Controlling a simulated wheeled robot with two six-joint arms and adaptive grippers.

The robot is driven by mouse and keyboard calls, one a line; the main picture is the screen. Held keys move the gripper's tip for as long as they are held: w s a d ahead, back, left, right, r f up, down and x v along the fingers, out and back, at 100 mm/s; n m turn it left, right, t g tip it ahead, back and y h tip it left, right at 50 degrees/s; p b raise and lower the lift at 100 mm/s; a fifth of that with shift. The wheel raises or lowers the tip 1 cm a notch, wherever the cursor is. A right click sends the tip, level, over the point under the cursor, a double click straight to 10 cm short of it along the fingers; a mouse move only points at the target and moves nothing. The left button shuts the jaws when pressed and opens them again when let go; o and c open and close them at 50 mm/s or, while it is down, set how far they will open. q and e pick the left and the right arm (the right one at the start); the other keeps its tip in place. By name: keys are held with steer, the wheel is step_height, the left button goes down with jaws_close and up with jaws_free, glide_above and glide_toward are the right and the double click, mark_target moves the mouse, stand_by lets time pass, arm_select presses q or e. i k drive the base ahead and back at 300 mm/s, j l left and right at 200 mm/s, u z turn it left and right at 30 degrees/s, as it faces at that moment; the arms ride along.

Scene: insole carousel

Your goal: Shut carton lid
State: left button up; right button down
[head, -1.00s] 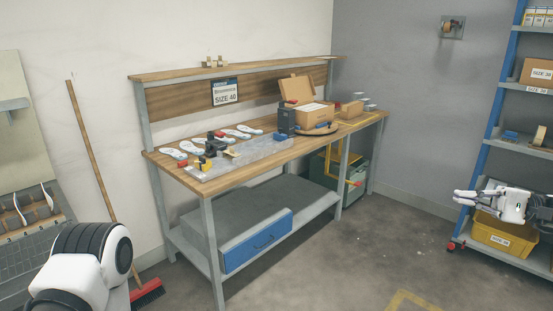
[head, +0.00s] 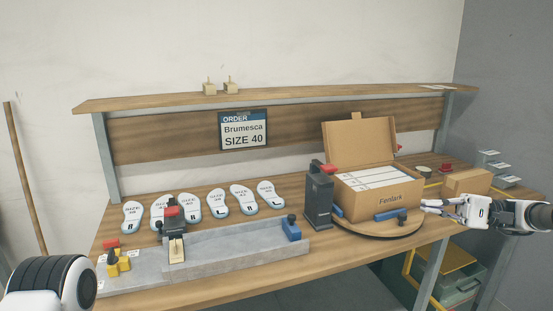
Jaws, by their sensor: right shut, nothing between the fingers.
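The brown carton (head: 384,202) stands on a round wooden turntable (head: 370,233) at the right part of the bench. Its lid (head: 358,142) is open and leans up at the back, with a small tab on its top edge. White printed items (head: 370,177) fill the carton. My right gripper (head: 428,206) is shut and empty, just right of the carton's front right side, fingers pointing left. I cannot tell whether it touches the carton. My left arm shows at the lower left, but its gripper is not in view.
A dark clamp post (head: 319,197) with a red part stands left of the carton. Several insoles (head: 188,208) lie behind a grey fixture (head: 232,248). A smaller box (head: 466,182) sits at the bench's right end. An order sign (head: 243,130) hangs on the back panel.

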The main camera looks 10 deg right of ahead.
mark_target(357, 142)
steer(key=i+l+u, duration=0.15)
steer(key=l, duration=0.45)
steer(key=i+l+u, duration=0.15)
steer(key=l, duration=0.5)
steer(key=i+l+u, duration=0.15)
steer(key=l, duration=0.55)
steer(key=i+l+u, duration=0.2)
steer(key=l, duration=0.45)
steer(key=i+l+u, duration=0.15)
steer(key=l, duration=0.55)
steer(key=i+l+u, duration=0.45)
steer(key=l, duration=0.15)
